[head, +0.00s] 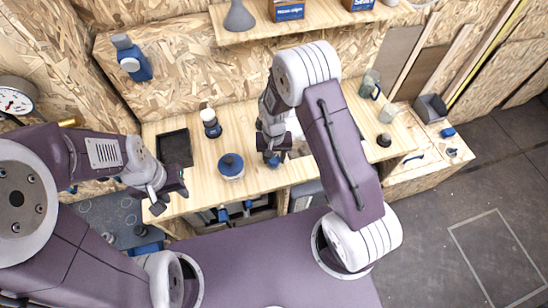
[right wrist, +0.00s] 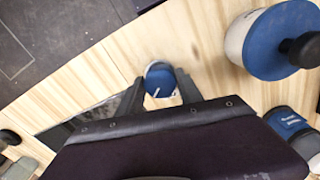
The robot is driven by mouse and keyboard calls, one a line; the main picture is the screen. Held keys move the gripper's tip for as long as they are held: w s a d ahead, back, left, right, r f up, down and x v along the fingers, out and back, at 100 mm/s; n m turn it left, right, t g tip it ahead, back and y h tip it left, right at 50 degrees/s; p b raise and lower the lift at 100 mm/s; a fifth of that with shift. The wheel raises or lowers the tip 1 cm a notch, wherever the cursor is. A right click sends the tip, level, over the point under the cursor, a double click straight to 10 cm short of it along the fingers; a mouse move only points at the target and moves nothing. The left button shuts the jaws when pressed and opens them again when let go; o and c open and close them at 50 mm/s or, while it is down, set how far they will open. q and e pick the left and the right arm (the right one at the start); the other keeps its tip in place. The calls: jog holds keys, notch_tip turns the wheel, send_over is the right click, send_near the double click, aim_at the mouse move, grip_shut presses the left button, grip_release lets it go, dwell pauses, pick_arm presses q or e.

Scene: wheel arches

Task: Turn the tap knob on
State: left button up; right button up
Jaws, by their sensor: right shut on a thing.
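The tap knob (right wrist: 160,82) is a round blue cap with a white line on it, at the front part of the wooden counter. In the right wrist view it sits between the two dark fingers of my right gripper (right wrist: 162,92), which is shut on it. In the head view the knob (head: 272,160) shows small and partly hidden below my right gripper (head: 270,150). My left gripper (head: 168,199) is at the left, by the counter's front left corner, with its fingers apart and nothing seen between them.
A blue-lidded pot (head: 230,166) stands left of the knob. My right forearm hides part of the counter. A shelf (head: 235,37) runs along the back wall.

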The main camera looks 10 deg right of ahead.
jog(key=m, duration=0.3)
jog(key=shift+w+r+m, duration=0.1)
jog(key=shift+w+m, duration=0.1)
jog(key=shift+m, duration=1.9)
jog(key=o, duration=1.2)
jog(key=shift+o, duration=0.8)
jog(key=shift+s+b, duration=0.1)
jog(key=shift+b, duration=0.2)
